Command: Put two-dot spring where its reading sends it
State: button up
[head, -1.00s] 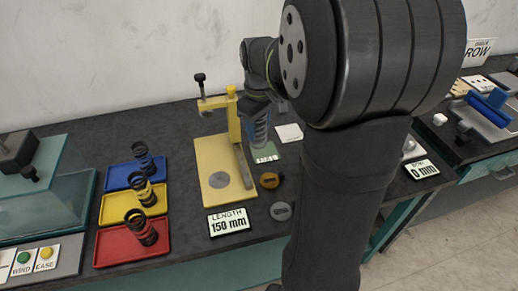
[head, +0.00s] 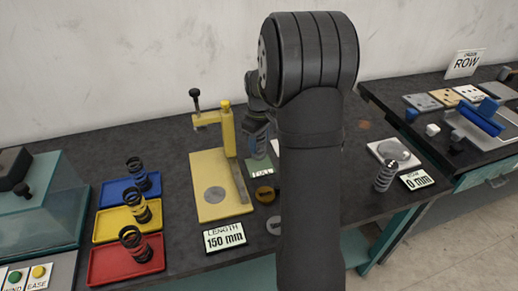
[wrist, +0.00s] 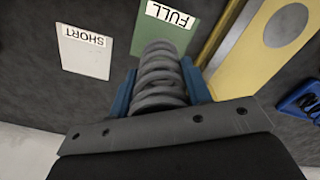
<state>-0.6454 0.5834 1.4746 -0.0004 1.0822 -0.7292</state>
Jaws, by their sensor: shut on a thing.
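My gripper (wrist: 160,92) is shut on a grey coil spring (wrist: 160,72), held between its blue fingers in the wrist view. In the head view the held spring (head: 259,143) hangs just right of the yellow length stand (head: 227,128), over or near the green FULL card (head: 258,168). I cannot tell whether it touches the card. No dots can be made out on it. The white SHORT card (wrist: 84,52) lies beside FULL in the wrist view. The length display (head: 224,237) reads 150 mm.
Blue (head: 108,194), yellow (head: 100,227) and red (head: 98,264) trays hold dark springs at left. Another grey spring (head: 384,176) stands at right by a white plate (head: 376,149) and a 0 mm display (head: 417,179). Two round weights lie right of the stand.

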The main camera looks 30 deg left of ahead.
aim_at(259, 148)
jog(key=shift+f, duration=1.5)
jog(key=o, duration=1.1)
jog(key=shift+f, duration=0.15)
jog(key=shift+o, duration=0.2)
notch_tip(259, 148, up, 12)
jog(key=shift+r, duration=0.2)
